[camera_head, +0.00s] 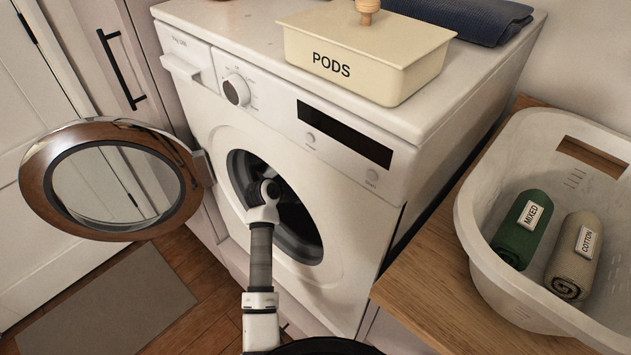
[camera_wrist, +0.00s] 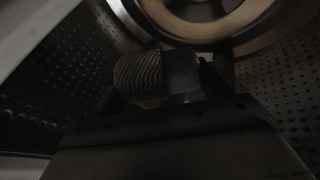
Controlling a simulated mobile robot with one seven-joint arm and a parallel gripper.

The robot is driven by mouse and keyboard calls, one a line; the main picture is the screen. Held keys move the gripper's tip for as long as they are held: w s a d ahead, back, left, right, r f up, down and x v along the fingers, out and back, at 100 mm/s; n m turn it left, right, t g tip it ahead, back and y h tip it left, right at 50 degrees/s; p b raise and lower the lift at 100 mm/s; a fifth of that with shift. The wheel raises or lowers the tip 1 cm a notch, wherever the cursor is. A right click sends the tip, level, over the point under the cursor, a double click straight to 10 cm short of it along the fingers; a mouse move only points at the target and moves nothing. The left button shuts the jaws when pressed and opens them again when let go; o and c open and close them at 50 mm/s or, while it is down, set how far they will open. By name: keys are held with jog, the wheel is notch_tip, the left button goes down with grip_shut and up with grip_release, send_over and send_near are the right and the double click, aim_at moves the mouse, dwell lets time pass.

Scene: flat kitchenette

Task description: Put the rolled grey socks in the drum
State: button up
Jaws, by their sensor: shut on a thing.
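The washing machine (camera_head: 310,165) stands with its round door (camera_head: 110,180) swung open to the left. My arm reaches through the opening into the drum (camera_head: 302,245), and its end is hidden inside in the head view. In the wrist view the drum's perforated metal wall (camera_wrist: 290,75) surrounds my gripper (camera_wrist: 160,80). The gripper is shut on a dark grey ribbed roll, the rolled socks (camera_wrist: 140,76), held between the two fingers inside the drum. The wrist view is dim, and I cannot tell whether the roll touches the drum wall.
A cream box marked PODS (camera_head: 365,60) and a folded dark blue cloth (camera_head: 470,18) lie on the machine. A white basket (camera_head: 480,235) at right holds a green roll labelled MIXED (camera_head: 518,240) and a beige roll labelled COTTON (camera_head: 575,265). A grey mat (camera_head: 110,305) lies on the floor.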

jog(key=o, duration=1)
jog(key=b+v, duration=0.1)
jog(key=v, duration=0.6)
jog(key=shift+s+a, duration=0.2)
jog(key=shift+s, duration=0.05)
